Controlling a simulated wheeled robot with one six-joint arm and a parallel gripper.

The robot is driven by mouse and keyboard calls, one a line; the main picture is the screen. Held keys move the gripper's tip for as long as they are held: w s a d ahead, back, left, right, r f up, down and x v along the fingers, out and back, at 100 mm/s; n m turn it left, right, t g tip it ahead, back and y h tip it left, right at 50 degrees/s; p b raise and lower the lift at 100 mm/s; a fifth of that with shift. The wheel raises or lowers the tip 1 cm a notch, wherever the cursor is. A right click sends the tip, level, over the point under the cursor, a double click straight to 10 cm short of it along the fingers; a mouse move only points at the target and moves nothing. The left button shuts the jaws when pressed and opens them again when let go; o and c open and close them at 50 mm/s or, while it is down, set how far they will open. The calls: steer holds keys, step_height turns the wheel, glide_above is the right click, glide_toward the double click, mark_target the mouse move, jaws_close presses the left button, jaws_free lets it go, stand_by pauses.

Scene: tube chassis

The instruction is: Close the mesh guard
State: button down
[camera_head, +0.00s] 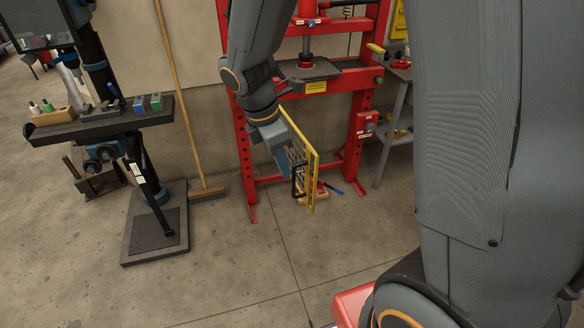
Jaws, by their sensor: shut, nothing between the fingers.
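The mesh guard (314,184) has a yellow frame and dark mesh. It stands upright in front of the red press (361,110), seen at a steep angle and swung out from the press frame. A black handle (296,182) is on its left face, low down. My gripper (287,173) reaches down from above to the left of the guard. It is shut with nothing in it, close beside the handle and mesh. I cannot tell whether it touches them. The gripper and wrist hide part of the guard's left side and hinge area.
A black stand with a tray (100,118) of small items is at the left. A broom (178,90) leans on the wall beside it. A grey bench (394,126) stands right of the press. A blue-handled tool (333,188) lies near the press base.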

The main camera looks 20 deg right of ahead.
mark_target(307, 180)
steer(key=x, duration=0.5)
steer(key=p+x, duration=0.1)
steer(key=x, duration=0.1)
steer(key=shift+d+f, duration=0.2)
steer(key=shift+d, duration=0.15)
steer(key=shift+w+d+f+p, duration=0.1)
steer(key=shift+d+p, duration=0.3)
steer(key=shift+d, duration=0.6)
steer(key=shift+w+d+p, duration=0.15)
steer(key=shift+d+p, duration=0.25)
steer(key=shift+d, duration=0.55)
